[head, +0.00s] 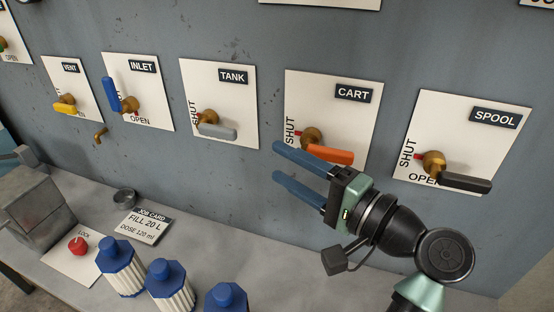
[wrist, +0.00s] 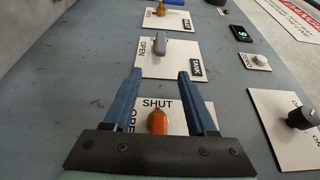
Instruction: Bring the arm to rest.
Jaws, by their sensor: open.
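My gripper (head: 278,163) is open and empty in front of the grey wall panel, its two blue fingers pointing left, near the CART valve. The CART valve's orange handle (head: 330,154) points right from its brass body. In the wrist view the orange handle (wrist: 157,122) shows between the bases of the open fingers (wrist: 160,75). I cannot tell how far the fingers are from the panel. The CART plate (head: 351,117) is partly hidden behind my gripper.
The SPOOL black handle (head: 466,183) and TANK grey handle (head: 217,132) point right. The INLET blue handle (head: 110,93) points up. The VENT yellow handle (head: 64,108) points left. Below, a bench holds blue-capped bottles (head: 121,268), a job card (head: 144,226) and a red knob (head: 78,245).

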